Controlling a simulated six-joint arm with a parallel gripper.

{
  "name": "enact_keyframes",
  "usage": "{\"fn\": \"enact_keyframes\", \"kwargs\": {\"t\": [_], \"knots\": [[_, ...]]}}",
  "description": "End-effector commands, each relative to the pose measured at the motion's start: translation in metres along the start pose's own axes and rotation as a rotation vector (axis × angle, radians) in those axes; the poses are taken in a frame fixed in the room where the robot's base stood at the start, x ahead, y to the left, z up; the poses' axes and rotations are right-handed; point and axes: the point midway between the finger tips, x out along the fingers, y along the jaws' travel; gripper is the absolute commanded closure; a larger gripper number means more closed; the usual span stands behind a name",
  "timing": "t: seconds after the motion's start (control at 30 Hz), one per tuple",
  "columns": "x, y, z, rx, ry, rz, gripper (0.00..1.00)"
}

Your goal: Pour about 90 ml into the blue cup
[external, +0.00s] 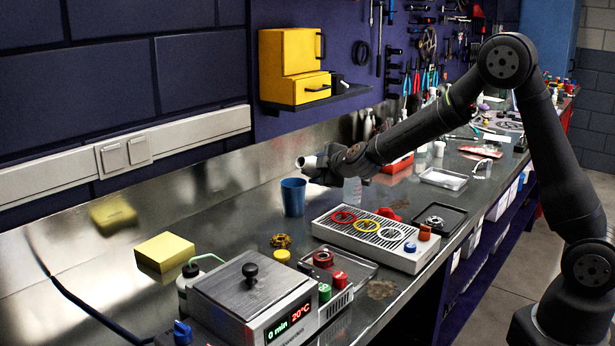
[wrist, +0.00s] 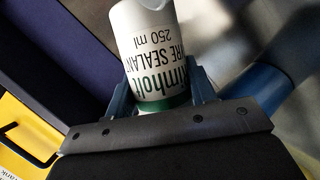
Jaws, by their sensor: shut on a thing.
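The blue cup (external: 293,198) stands upright on the metal bench, left of the grey slotted tray. My gripper (external: 322,165) is above it and slightly to its right, shut on a white sealant bottle (wrist: 152,45). The bottle has a green band, and its label reads 250 ml. In the external view the bottle's pale end (external: 306,162) points left, roughly level, above the cup's rim and apart from it. A blue round form at the right of the wrist view (wrist: 258,88) appears to be the cup. No stream of liquid shows, and the cup's inside is hidden.
A slotted grey tray (external: 372,250) with coloured rings lies right of the cup. A heated bath box (external: 250,290) stands in front, near a yellow block (external: 165,247). A yellow cabinet (external: 292,65) hangs on the wall behind. A clear bottle (external: 352,191) stands behind the tray.

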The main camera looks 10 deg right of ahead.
Motion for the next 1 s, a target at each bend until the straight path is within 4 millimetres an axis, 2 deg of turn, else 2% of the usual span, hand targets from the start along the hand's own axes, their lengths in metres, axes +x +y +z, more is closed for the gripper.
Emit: {"fn": "enact_keyframes", "kwargs": {"t": [0.4, 1.0], "knots": [[-0.004, 0.011, -0.002, -0.189, -0.054, 0.08, 0.77], [-0.009, 0.014, -0.011, -0.284, -0.082, 0.12, 0.77]]}}
